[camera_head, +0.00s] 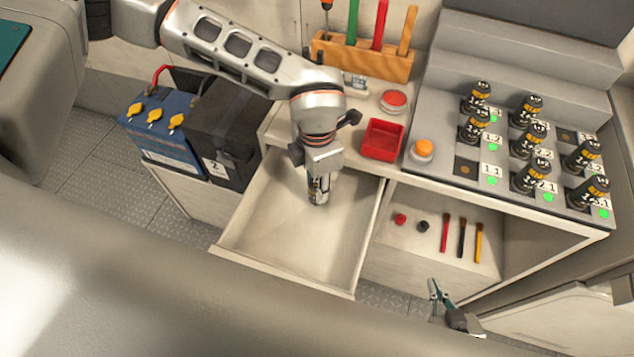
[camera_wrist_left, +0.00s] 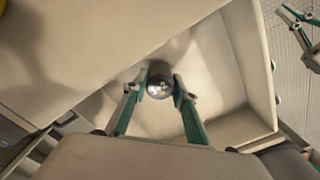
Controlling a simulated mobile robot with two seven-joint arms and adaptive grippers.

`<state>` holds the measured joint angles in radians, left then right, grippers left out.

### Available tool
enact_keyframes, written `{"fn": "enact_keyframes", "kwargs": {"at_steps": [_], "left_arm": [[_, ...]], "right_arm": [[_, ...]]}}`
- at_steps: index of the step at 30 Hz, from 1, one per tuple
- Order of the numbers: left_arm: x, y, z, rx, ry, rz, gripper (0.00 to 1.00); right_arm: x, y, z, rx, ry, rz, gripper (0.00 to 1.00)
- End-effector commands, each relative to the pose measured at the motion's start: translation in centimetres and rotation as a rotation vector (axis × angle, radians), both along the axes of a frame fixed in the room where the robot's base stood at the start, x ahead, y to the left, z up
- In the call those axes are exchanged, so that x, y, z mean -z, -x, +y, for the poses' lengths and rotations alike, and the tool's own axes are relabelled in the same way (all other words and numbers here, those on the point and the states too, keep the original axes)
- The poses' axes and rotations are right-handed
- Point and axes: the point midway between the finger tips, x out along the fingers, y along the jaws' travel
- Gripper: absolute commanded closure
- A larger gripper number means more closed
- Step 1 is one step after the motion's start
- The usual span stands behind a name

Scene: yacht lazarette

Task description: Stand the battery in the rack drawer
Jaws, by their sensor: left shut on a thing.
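My left gripper (camera_head: 318,197) reaches down inside the open, pale drawer (camera_head: 265,255). Its teal fingers (camera_wrist_left: 158,95) are shut on a small battery, whose round, shiny grey end (camera_wrist_left: 160,84) shows between the fingertips in the left wrist view. In the head view the battery is mostly hidden by the gripper, and I cannot tell whether it touches the drawer floor. The drawer is otherwise empty. My right gripper (camera_head: 441,292) is empty, with its teal fingers apart, in front of the cabinet at lower right; it also shows in the left wrist view (camera_wrist_left: 301,28).
Several dark, orange-banded batteries (camera_head: 530,175) stand in the labelled rack (camera_head: 440,185) at right. A red tray (camera_head: 382,140) and orange-capped jar (camera_head: 421,150) sit behind the drawer. A blue battery (camera_head: 165,140) and black box (camera_head: 225,140) stand left. Brushes (camera_head: 461,236) lie in the open compartment.

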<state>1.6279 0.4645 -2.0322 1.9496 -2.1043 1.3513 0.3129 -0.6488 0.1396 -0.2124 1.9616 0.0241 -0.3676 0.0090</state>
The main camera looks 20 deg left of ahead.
Motion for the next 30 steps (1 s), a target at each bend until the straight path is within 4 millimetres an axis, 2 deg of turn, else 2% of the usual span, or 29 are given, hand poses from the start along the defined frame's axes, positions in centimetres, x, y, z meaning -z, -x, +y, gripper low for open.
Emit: {"fn": "enact_keyframes", "kwargs": {"at_steps": [7,8,9,10,19,23,26,30], "left_arm": [[0.3,0.0,0.0,-0.001,0.001,0.001,1.00],[0.3,0.0,0.0,-0.001,0.000,0.001,0.71],[0.2,0.0,0.0,-0.001,0.000,0.000,0.60],[0.2,0.0,0.0,-0.001,0.000,0.000,0.56],[0.2,0.0,0.0,-0.001,0.000,0.000,0.56],[-0.5,-0.1,0.0,-0.001,0.001,-0.002,0.56],[-1.8,-0.1,0.0,-0.002,0.002,-0.003,0.56],[-4.5,-0.2,0.0,0.000,0.002,-0.004,0.56]], "right_arm": [[0.1,0.0,0.0,0.000,0.000,0.000,1.00],[0.1,0.0,0.0,0.000,0.000,-0.001,1.00],[0.1,0.0,0.0,-0.001,0.000,-0.001,1.00],[0.1,0.0,0.0,-0.001,0.000,-0.001,1.00],[0.0,-0.1,0.0,-0.001,0.000,-0.002,1.00],[-0.3,-0.1,0.0,0.000,0.000,-0.003,1.00],[-0.3,-0.1,0.0,0.000,0.000,-0.004,1.00],[-0.4,-0.1,0.0,0.000,0.000,-0.004,1.00]]}}
